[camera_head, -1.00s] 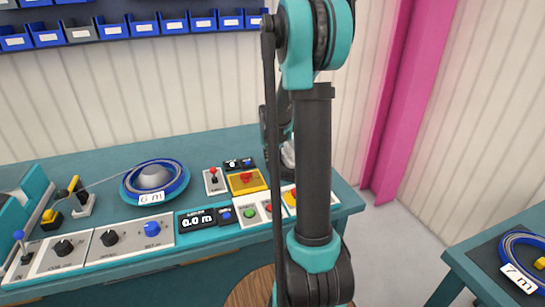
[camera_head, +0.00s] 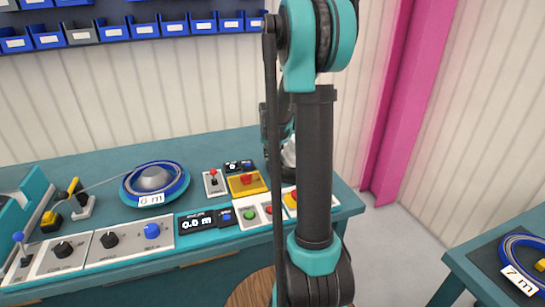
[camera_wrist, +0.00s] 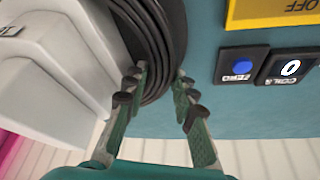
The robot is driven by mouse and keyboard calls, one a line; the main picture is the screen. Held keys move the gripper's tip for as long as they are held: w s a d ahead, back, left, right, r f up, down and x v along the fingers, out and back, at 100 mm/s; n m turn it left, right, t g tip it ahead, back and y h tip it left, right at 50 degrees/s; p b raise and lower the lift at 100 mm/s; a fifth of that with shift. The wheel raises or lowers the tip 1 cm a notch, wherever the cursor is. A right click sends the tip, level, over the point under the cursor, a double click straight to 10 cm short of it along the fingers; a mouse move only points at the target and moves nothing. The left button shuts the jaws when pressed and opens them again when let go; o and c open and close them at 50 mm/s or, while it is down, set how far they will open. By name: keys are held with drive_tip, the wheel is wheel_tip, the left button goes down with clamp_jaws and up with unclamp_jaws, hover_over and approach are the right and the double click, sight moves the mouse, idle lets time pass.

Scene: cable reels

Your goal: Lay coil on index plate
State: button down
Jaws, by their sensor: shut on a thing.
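In the wrist view my gripper (camera_wrist: 161,80) is closed around the rim of a black coil (camera_wrist: 158,40), with one finger on each side of it. The coil runs out of the top of the picture, so its full shape is hidden. It is over or close to the teal bench; I cannot tell whether it touches it. I cannot make out an index plate for certain in either view.
A grey-white housing (camera_wrist: 55,70) stands close beside the coil. A counter reading 0 (camera_wrist: 290,68) and a blue button (camera_wrist: 243,66) are to its right. On the bench, a blue coil on a reel (camera_head: 155,181) sits left; another blue coil (camera_head: 522,255) lies far right.

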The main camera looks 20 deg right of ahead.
drive_tip(key=shift+r, duration=0.15)
drive_tip(key=shift+r, duration=1.45)
drive_tip(key=shift+r, duration=0.1)
drive_tip(key=shift+r, duration=2.2)
drive_tip(key=shift+r, duration=0.15)
wheel_tip(320, 180, up, 7)
drive_tip(key=shift+f, duration=0.2)
wheel_tip(320, 180, up, 10)
idle(0.7)
